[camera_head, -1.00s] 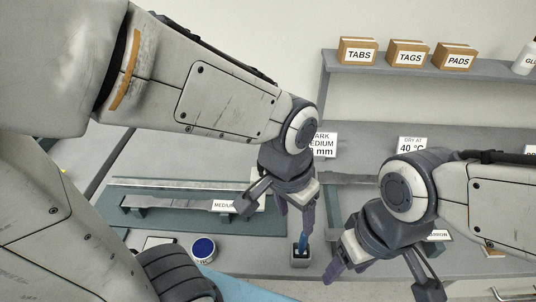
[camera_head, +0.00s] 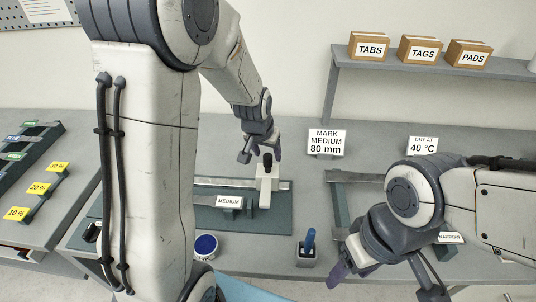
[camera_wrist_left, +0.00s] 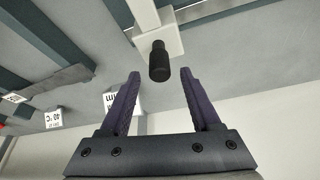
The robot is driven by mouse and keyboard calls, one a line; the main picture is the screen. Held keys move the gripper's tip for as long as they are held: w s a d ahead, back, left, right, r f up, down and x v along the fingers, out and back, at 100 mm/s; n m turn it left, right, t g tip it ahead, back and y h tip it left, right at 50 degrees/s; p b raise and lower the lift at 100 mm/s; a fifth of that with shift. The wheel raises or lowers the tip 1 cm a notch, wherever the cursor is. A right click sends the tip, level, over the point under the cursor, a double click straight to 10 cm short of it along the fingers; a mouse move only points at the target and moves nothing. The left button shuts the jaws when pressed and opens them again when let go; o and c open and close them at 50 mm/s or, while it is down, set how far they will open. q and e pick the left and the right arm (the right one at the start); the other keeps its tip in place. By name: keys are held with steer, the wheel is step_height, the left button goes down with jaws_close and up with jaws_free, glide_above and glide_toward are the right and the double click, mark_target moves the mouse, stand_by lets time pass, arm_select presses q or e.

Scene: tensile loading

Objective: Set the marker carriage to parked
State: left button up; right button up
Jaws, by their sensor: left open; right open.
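The marker carriage is a white block (camera_head: 265,188) with a black knob (camera_head: 267,161) on top, on a rail (camera_head: 212,182) behind the MEDIUM label. My left gripper (camera_head: 261,154) is open, just above and around the knob's far side. In the left wrist view the knob (camera_wrist_left: 159,62) lies between the open purple fingers (camera_wrist_left: 160,76), near their tips, with gaps on both sides. The white carriage (camera_wrist_left: 157,36) is beyond it. My right gripper (camera_head: 384,287) is open and empty at the front right. A blue marker (camera_head: 310,238) stands in a small holder (camera_head: 305,258).
A MARK MEDIUM 80 mm sign (camera_head: 326,141) and a 40 °C sign (camera_head: 422,147) stand at the back. A blue-topped pot (camera_head: 205,246) is in front of the rail. A shelf with boxes (camera_head: 417,48) is behind. My left arm hides part of the table.

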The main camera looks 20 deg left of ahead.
arm_select(q)
steer(key=shift+x, duration=1.25)
jaws_close()
stand_by(0.5)
